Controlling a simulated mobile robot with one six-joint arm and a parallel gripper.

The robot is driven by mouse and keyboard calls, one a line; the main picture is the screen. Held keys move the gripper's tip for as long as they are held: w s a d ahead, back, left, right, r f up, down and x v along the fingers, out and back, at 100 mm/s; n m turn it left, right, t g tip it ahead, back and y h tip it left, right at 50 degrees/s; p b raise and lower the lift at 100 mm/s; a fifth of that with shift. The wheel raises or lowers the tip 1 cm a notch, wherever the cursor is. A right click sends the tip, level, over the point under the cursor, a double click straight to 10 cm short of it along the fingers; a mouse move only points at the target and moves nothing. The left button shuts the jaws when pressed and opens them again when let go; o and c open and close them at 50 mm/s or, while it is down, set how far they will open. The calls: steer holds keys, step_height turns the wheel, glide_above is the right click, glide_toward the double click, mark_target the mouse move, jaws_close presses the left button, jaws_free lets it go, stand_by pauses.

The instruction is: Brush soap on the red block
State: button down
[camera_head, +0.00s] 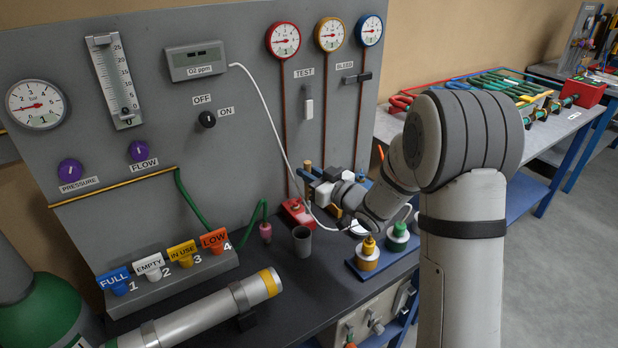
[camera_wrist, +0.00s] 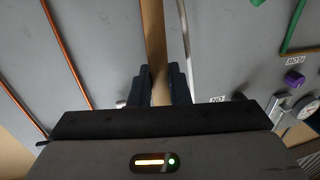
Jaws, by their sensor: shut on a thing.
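The red block (camera_head: 290,211) sits on the dark bench top (camera_head: 275,275) at the foot of the panel, with a small brass-coloured part on top. My gripper (camera_head: 316,190) is above and to the right of it, close to the panel. In the wrist view, my gripper (camera_wrist: 160,88) is shut on a tan wooden handle (camera_wrist: 154,38), which looks like the brush's. The bristle end cannot be made out. A grey cup (camera_head: 302,243) stands in front of the red block; its contents cannot be seen clearly.
A white hose hangs from the O2 meter (camera_head: 195,61) past my gripper. A blue tray (camera_head: 378,262) with yellow-and-white and green-and-white fittings stands at right. A large grey cylinder (camera_head: 205,314) lies at the bench front. A green hose ends left of the cup.

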mark_target(310, 163)
steer(key=shift+r+p, duration=1.1)
steer(key=shift+r, duration=1.3)
steer(key=shift+r+p, duration=0.2)
steer(key=shift+p, duration=1.45)
